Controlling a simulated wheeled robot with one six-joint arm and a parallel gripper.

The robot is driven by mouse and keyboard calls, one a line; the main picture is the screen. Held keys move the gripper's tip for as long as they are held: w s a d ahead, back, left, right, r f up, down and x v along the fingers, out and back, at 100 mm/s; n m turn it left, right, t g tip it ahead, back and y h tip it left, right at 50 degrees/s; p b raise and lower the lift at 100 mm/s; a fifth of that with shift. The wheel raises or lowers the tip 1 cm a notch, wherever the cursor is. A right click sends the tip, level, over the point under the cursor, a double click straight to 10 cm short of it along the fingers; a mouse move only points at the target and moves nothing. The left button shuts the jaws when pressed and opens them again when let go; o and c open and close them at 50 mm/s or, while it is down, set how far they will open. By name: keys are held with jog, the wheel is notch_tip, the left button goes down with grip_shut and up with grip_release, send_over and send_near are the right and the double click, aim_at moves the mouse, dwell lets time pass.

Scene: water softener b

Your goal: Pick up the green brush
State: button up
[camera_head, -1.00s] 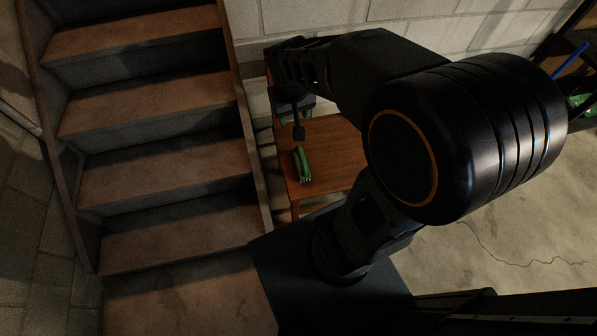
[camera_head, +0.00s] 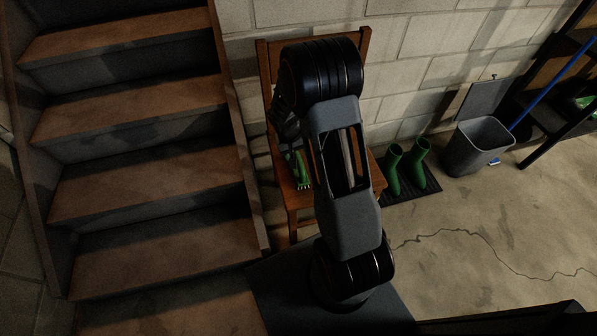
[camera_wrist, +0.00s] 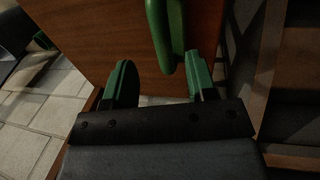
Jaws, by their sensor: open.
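The green brush (camera_head: 302,172) lies on the seat of a wooden chair, its pale bristles toward the front edge. My arm and gripper hide part of it in the head view. In the wrist view the green brush (camera_wrist: 166,32) reaches down from the top edge, and its near end shows close to the right finger. My gripper (camera_wrist: 160,68) is open, with green-padded fingers spread on either side of that end. The brush looks nearer the right finger than the left. I cannot tell whether they touch.
The wooden chair (camera_head: 300,200) stands between the stairs (camera_head: 150,185) and green boots (camera_head: 408,167) on a dark mat. A grey bin (camera_head: 475,148) and a shelf stand at the right. Concrete floor is clear at the lower right.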

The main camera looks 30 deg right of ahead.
aim_at(299, 161)
jog(key=shift+d+f+b, duration=0.2)
jog(key=shift+f+b, duration=0.1)
jog(key=shift+f, duration=0.8)
jog(key=shift+d+f+b, duration=0.15)
jog(key=shift+f+b, duration=0.1)
jog(key=shift+f, duration=0.85)
jog(key=shift+d+f+b, duration=0.2)
jog(key=shift+f+b, duration=0.1)
jog(key=shift+f, duration=0.8)
jog(key=shift+c, duration=0.2)
grip_shut()
